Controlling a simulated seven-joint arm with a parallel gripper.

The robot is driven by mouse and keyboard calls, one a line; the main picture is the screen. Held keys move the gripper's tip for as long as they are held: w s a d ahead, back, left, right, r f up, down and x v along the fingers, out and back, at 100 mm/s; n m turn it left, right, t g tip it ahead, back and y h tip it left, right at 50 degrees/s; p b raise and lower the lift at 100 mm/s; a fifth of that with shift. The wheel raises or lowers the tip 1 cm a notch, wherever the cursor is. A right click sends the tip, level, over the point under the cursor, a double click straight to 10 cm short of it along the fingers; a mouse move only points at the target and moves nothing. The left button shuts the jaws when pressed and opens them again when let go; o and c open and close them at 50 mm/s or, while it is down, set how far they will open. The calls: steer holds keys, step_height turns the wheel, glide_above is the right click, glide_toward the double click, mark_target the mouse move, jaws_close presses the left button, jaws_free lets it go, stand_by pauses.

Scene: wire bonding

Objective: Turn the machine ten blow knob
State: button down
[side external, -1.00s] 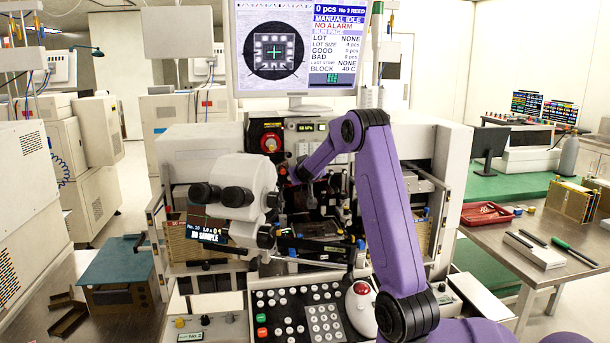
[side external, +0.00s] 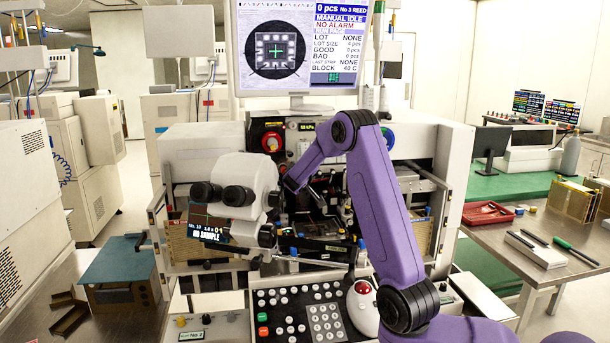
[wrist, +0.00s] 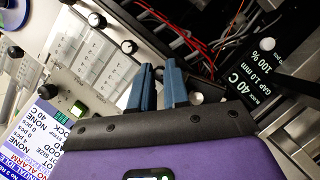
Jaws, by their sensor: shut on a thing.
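The machine's control panel fills the upper left of the wrist view, with white label strips and black knobs. In the side external view my purple arm reaches to the machine's front, and the fingertips are not clearly visible.
Red and dark wires (wrist: 190,35) run beside the panel. A white microscope head (side external: 245,180) stands left of my wrist. A keypad (side external: 300,312) and a red-topped trackball (side external: 362,306) lie below. A monitor (side external: 297,50) hangs above.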

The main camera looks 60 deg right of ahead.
stand_by(0.4)
steer(key=c, duration=1.1)
jaws_free()
steer(key=v, duration=0.7)
steer(key=shift+a, duration=0.25)
steer(key=shift+r, duration=0.1)
